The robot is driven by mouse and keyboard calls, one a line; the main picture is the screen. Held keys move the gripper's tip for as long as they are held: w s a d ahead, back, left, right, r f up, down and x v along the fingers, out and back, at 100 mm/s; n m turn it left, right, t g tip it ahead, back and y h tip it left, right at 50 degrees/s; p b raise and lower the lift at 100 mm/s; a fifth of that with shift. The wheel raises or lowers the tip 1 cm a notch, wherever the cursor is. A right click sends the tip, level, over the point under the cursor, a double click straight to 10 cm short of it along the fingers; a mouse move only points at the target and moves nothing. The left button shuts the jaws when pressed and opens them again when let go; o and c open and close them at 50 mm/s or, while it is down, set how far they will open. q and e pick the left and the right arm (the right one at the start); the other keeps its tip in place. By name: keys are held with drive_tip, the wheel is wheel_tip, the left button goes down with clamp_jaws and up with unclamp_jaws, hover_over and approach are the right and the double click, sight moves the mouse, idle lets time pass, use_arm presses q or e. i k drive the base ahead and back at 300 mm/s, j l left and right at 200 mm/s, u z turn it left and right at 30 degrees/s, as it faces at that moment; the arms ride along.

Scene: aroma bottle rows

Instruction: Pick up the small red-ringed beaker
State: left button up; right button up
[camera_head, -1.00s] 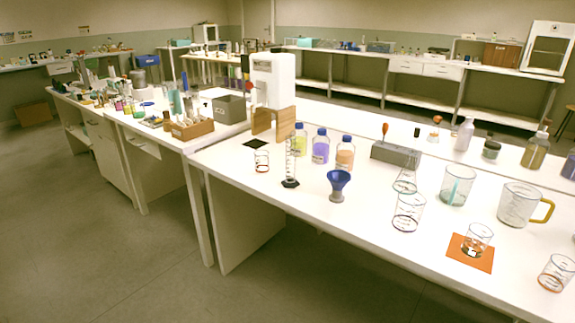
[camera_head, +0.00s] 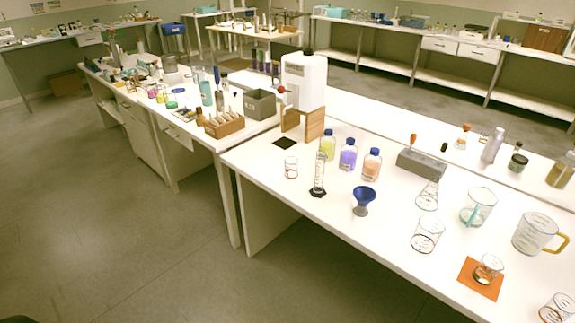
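A small clear beaker (camera_head: 291,167) with a reddish ring near its base stands upright at the left end of the near white bench, beside a black square pad. Another small beaker (camera_head: 556,308) with an orange-red ring stands at the lower right, partly cut off by the frame edge. A third small beaker (camera_head: 488,268) stands on an orange mat (camera_head: 468,284); its ring looks dark. I cannot tell for sure which is the red-ringed one. Neither of my grippers is clearly in view.
A graduated cylinder (camera_head: 318,175), blue funnel (camera_head: 363,199), larger beaker (camera_head: 427,235), flask (camera_head: 428,196) and yellow-handled jug (camera_head: 536,233) stand on the near bench (camera_head: 330,232). Colored bottles (camera_head: 348,155) stand behind. Open floor (camera_head: 150,250) lies at the left.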

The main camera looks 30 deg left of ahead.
sight(291, 168)
drive_tip(key=i+j, duration=0.15)
drive_tip(key=j, duration=0.2)
drive_tip(key=i+j, duration=0.2)
drive_tip(key=j, duration=0.15)
drive_tip(key=i+j, duration=0.15)
drive_tip(key=j, duration=0.2)
drive_tip(key=i+j, duration=0.15)
drive_tip(key=j, duration=0.2)
drive_tip(key=i+j, duration=0.2)
drive_tip(key=j, duration=0.15)
